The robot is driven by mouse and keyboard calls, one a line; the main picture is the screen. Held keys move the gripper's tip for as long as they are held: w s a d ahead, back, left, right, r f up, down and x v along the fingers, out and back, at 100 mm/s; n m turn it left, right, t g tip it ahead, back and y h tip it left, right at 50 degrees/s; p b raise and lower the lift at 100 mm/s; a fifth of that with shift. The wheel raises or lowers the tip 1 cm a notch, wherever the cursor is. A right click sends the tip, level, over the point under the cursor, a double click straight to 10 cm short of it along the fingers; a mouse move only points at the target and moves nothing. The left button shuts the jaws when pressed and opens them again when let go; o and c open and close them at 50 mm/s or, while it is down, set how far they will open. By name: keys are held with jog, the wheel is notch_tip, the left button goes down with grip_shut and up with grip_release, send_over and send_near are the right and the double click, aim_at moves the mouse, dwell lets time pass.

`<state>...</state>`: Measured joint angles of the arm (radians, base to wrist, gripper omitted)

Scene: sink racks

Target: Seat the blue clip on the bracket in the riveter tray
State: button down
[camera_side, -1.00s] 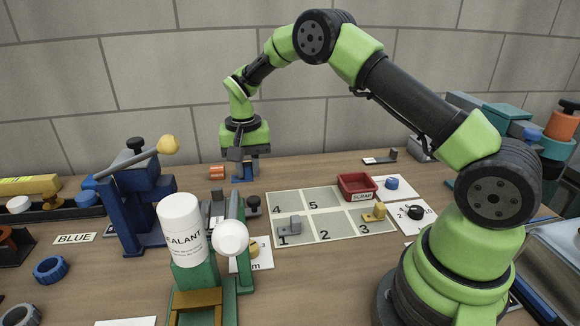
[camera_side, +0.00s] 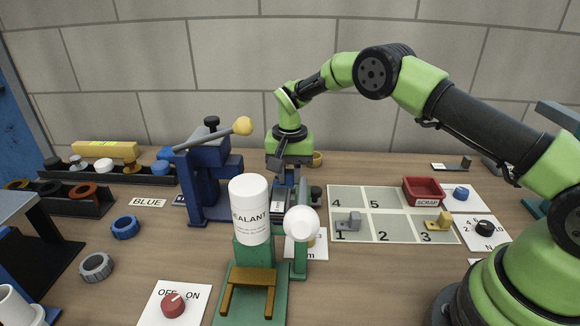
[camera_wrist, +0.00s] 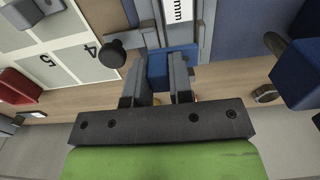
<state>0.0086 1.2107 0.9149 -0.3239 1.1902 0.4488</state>
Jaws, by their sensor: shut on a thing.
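My gripper (camera_side: 284,168) is at the back of the bench, behind the sealant bottle and pointing down. In the wrist view the fingers (camera_wrist: 158,66) are shut on the blue clip (camera_wrist: 158,74). The clip is over or against the near end of a grey fixture (camera_wrist: 200,45) with a white "mm" label and a black knob; I cannot tell whether they touch. A blue press with a yellow-knobbed lever (camera_side: 207,180) stands left of the gripper. A grey bracket (camera_side: 347,222) sits on cell 1 of the numbered mat (camera_side: 385,202). I cannot make out a bracket under the clip.
The sealant bottle (camera_side: 250,212) and its green stand hide part of the fixture. A yellow bracket (camera_side: 438,221) is on cell 3. A blue ring (camera_side: 125,228) lies at left.

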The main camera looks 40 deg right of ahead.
aim_at(290, 185)
jog(key=shift+f, duration=1.55)
dwell(1.3)
jog(key=c, duration=0.9)
grip_release()
jog(key=shift+c, duration=0.2)
notch_tip(290, 185, up, 10)
